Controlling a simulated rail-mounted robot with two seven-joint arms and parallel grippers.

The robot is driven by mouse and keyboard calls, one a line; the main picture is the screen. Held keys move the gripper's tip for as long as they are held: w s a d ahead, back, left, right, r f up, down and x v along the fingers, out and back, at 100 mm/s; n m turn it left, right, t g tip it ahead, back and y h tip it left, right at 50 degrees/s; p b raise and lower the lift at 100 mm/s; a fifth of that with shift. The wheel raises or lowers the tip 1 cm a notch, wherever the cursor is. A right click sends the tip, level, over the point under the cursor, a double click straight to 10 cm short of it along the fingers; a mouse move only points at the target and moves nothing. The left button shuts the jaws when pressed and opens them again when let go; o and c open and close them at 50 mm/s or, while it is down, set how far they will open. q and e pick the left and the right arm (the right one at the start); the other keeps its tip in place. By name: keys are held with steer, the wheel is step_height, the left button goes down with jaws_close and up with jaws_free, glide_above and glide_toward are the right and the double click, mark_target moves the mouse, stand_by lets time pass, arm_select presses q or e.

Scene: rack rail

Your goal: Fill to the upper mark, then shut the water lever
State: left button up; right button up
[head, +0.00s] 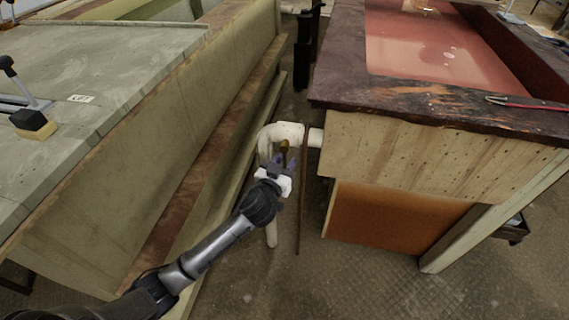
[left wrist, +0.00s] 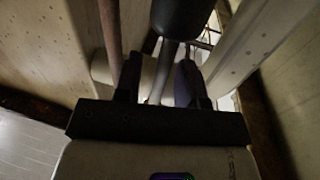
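My left gripper (head: 284,164) is low in the gap between the two benches, in front of a white pipe (head: 285,131) that bends down from the right bench. A small brass-coloured piece (head: 284,145) shows just beyond its fingertips. In the left wrist view, my left gripper (left wrist: 156,85) has its fingers apart, with a metal stem (left wrist: 163,70) between them. A black rounded grip (left wrist: 181,17), perhaps the water lever's, is just beyond. Contact cannot be told. A reddish, glossy basin (head: 440,45) is set in the right bench. I can make out no fill mark. My right gripper is not in view.
A thin brown rod (head: 302,195) stands beside the pipe. A red-handled tool (head: 525,103) lies on the right bench's dark rim (head: 400,93). The grey left bench (head: 120,60) carries a black-handled lever (head: 30,115) and a small label (head: 81,98). The floor between the benches is narrow.

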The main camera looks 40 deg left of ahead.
arm_select(q)
steer(key=c, duration=0.6)
jaws_close()
